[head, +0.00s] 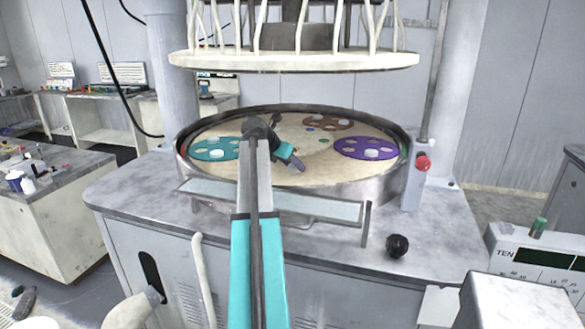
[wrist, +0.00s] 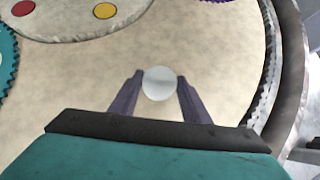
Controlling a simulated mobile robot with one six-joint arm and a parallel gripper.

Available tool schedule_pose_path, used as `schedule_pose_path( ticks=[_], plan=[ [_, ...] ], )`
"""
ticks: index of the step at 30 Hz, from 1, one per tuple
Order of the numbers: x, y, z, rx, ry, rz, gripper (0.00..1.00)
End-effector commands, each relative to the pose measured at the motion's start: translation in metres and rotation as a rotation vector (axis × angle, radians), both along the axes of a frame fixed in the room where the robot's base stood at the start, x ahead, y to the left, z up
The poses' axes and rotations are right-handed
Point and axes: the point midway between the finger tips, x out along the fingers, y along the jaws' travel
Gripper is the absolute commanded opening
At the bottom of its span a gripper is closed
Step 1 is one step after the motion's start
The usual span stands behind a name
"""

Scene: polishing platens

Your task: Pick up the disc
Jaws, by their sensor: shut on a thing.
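My gripper (wrist: 159,82) is shut on a round white disc (wrist: 159,84), with one dark finger on each side of it. The disc sits between the fingertips, over the bare tan platen (wrist: 85,85). I cannot tell whether it touches the platen. In the head view my gripper (head: 297,164) is over the front middle of the platen, and the held disc cannot be made out there. Other white discs show on the teal carrier (head: 201,146), the purple carrier (head: 350,144) and the brown carrier (head: 340,126).
A metal rim (wrist: 270,90) rings the platen, close on the right in the wrist view. A round upper plate (head: 295,61) hangs above. A red knob (head: 423,163) stands at the right, and a black knob (head: 397,246) is on the front ledge.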

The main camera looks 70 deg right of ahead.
Motion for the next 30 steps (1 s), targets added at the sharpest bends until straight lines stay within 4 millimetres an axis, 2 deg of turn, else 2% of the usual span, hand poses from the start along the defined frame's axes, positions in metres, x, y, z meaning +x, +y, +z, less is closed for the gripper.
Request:
schedule_pose_path(
  ticks=[5, 18, 24, 30],
  plan=[
    [0.0, -0.001, 0.018, -0.003, -0.002, 0.0, 0.18],
    [0.001, -0.002, 0.079, -0.003, -0.001, -0.001, 0.18],
    [0.0, -0.001, 0.093, -0.001, -0.001, 0.0, 0.18],
    [0.0, -0.001, 0.095, -0.001, 0.0, -0.001, 0.18]
  ],
)
